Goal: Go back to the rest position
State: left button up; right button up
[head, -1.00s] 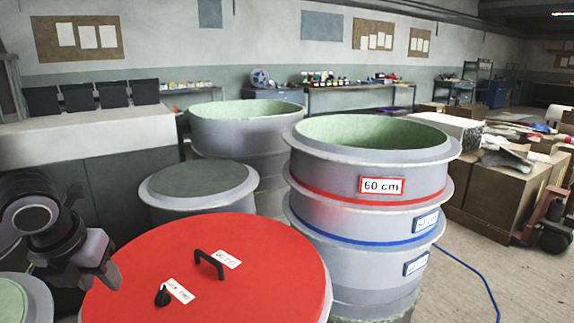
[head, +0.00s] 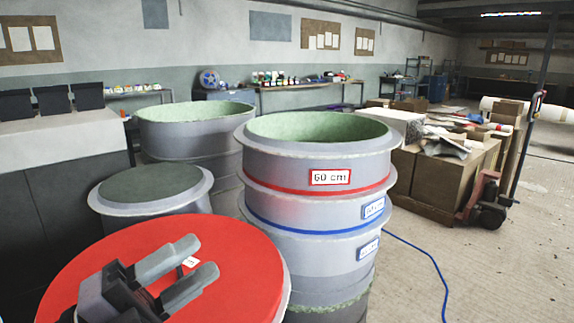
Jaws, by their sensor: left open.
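My left gripper (head: 188,270) is in the lower left of the head view, over the red round lid (head: 242,268). Its two grey fingers are apart with nothing between them. It hides the lid's black handle and most of the labels; a bit of one white label shows beside a finger. I cannot tell how high above the lid the gripper is. My right gripper is not in view.
A tall stacked grey mould (head: 300,205) with a "60 cm" label stands right of the lid. A lower round mould (head: 150,188) and a wider one (head: 195,130) stand behind. Boxes (head: 430,180) and a pallet truck (head: 488,200) are at right. A blue hose (head: 425,255) crosses open floor.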

pick_arm(q)
jog(key=w+a+f+n+t+y, duration=0.1)
jog(key=a+f+n+t+y, duration=0.2)
jog(key=a+f+n+y, duration=0.6)
jog(key=w+a+f+n+t+y, duration=0.2)
jog(key=a+f+n+y, duration=0.2)
jog(key=n+y, duration=0.85)
jog(key=s+d+f+n+g+h, duration=0.25)
jog(key=s+f+n+g, duration=0.25)
jog(key=s+f+g, duration=1.15)
jog(key=w+d+f+t+h+b, duration=0.15)
jog(key=f+t+b, duration=0.35)
jog(key=f, duration=0.5)
jog(key=w+d+f+t+h+b, duration=0.15)
jog(key=f+t+b, duration=0.35)
jog(key=f, duration=0.5)
notch_tip(320, 180, up, 15)
jog(key=p, duration=1.7)
jog(key=shift+s+a+f, duration=0.15)
jog(key=shift+a, duration=0.25)
